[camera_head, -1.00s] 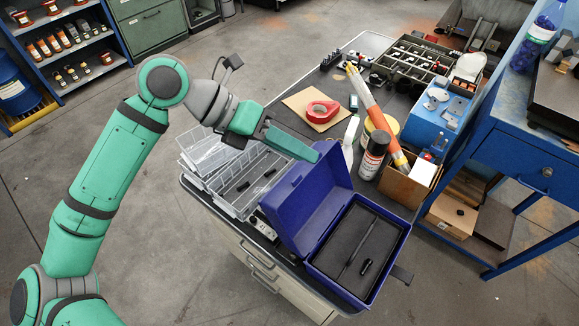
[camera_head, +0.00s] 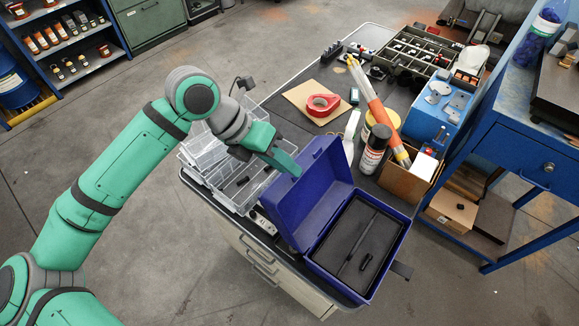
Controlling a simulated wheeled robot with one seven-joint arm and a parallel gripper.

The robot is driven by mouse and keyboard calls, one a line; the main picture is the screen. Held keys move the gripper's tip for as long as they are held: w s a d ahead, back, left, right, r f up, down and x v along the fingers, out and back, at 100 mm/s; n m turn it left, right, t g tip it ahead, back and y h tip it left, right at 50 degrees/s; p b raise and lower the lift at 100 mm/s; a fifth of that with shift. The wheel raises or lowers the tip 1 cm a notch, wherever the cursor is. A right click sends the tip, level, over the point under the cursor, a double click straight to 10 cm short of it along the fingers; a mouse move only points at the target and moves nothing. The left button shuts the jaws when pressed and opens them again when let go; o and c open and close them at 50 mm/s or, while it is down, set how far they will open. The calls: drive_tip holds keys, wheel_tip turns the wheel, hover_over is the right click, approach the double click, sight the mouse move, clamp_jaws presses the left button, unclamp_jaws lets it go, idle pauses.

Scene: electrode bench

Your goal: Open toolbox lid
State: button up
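The blue toolbox (camera_head: 318,262) sits at the near right corner of the bench. Its lid (camera_head: 318,198) stands raised and tilted back toward the left. The black inside of the box shows, with a thin dark rod and a small black piece in it. My gripper (camera_head: 284,164) is behind the upper left of the lid, close to its top edge. Whether it touches the lid I cannot tell. Its fingers are seen from the side, so their opening is not clear.
Clear plastic trays (camera_head: 215,165) lie left of the toolbox under my arm. A black spray can (camera_head: 374,150), a white bottle (camera_head: 351,135) and a cardboard box (camera_head: 405,180) stand behind it. A red tape roll (camera_head: 323,105) lies on a cardboard sheet (camera_head: 305,92).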

drive_tip(key=shift+x, duration=0.95)
clamp_jaws()
idle(0.8)
